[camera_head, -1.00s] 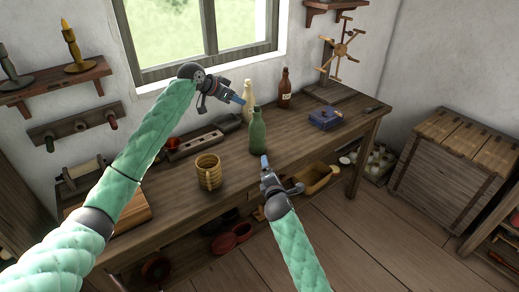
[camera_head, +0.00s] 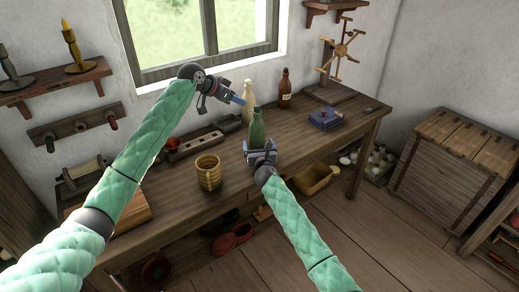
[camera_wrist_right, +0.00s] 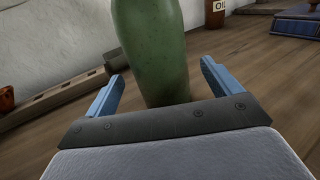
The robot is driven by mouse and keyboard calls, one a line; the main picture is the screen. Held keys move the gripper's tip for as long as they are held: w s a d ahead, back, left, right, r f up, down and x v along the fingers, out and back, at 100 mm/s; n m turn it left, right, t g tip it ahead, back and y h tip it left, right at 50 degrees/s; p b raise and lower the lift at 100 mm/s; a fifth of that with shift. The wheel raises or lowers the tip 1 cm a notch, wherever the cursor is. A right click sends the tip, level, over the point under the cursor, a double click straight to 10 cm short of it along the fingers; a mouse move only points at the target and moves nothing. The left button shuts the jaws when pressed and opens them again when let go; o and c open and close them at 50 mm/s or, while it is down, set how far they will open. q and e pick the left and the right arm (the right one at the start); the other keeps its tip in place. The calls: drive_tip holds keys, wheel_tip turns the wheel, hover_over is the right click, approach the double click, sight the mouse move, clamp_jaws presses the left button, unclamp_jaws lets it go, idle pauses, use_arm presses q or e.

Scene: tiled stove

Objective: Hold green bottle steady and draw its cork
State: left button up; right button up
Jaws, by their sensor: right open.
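The green bottle (camera_head: 257,128) stands upright on the wooden workbench. My right gripper (camera_head: 261,146) is open, low at the bottle's near side. In the right wrist view, the bottle (camera_wrist_right: 152,45) rises between the two blue fingers of the gripper (camera_wrist_right: 158,85), with a gap on either side. The bottle's top is cut off in that view, and I cannot make out the cork in the head view. My left gripper (camera_head: 238,99) is up and to the left of the bottle's neck, apart from it; its jaw opening cannot be made out.
A cream bottle (camera_head: 248,95) stands just behind the green one, and a brown bottle (camera_head: 285,88) stands farther back. A wicker mug (camera_head: 208,172) is to the left. A blue book-like box (camera_head: 325,117) lies to the right. Bare bench (camera_head: 232,165) lies between mug and bottle.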

sight(257, 138)
drive_tip(key=shift+w+a, duration=0.2)
drive_tip(key=shift+w, duration=1.1)
drive_tip(key=shift+w+a, duration=0.2)
drive_tip(key=shift+w, duration=1.1)
drive_tip(key=c, duration=1.5)
